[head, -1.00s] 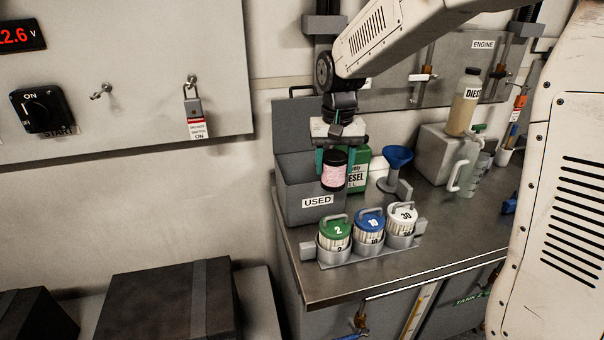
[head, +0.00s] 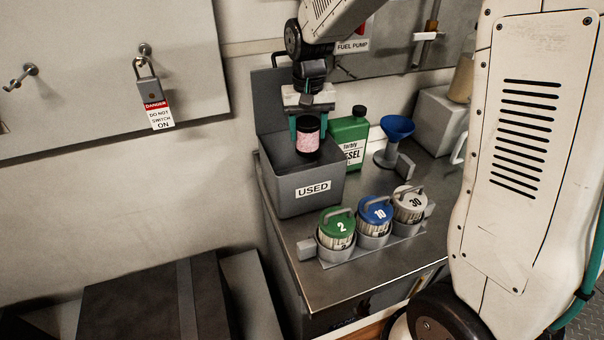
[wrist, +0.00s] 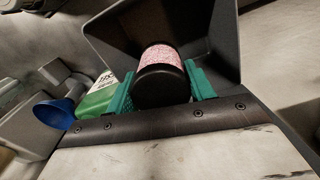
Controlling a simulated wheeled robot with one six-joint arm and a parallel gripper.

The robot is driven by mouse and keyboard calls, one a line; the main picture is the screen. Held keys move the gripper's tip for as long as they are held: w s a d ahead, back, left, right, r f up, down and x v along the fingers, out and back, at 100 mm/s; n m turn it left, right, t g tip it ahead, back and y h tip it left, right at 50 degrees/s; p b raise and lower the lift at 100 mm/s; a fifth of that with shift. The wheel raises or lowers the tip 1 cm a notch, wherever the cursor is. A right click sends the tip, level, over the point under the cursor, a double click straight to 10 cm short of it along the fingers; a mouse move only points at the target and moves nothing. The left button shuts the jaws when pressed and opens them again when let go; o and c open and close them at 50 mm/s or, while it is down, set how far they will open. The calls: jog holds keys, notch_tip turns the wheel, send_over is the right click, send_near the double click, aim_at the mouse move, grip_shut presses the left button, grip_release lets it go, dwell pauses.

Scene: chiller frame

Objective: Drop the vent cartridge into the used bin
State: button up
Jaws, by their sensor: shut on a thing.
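The vent cartridge (head: 308,136) is a short cylinder with a pink speckled body and black ends. My gripper (head: 308,130) is shut on it, with a green finger on each side. The used bin (head: 312,201) is a grey open box labelled USED on the bench, with a raised back panel. In the head view the cartridge hangs over the bin's opening. The wrist view shows the cartridge (wrist: 161,75) between the green fingers (wrist: 162,90), with the bin's grey walls (wrist: 225,40) beyond it. The bin's floor is mostly hidden.
A green diesel can (head: 349,137) and a blue funnel (head: 397,130) stand right of the bin. A rack in front holds canisters with green (head: 337,225), blue (head: 375,211) and white (head: 410,203) lids. Dark boxes (head: 140,300) lie at lower left.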

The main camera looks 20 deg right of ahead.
jog(key=shift+f, duration=0.8)
jog(key=o, duration=1.1)
jog(key=shift+o, duration=0.2)
jog(key=shift+r, duration=0.1)
notch_tip(320, 180, up, 8)
jog(key=shift+f, duration=0.2)
jog(key=s+d+r+n, duration=0.1)
jog(key=s+r, duration=0.1)
jog(key=s, duration=1.3)
jog(key=s+d+r+n+t, duration=0.1)
jog(key=s+d, duration=0.1)
jog(key=s, duration=1.3)
jog(key=shift+s+r, duration=0.15)
jog(key=shift+r, duration=0.2)
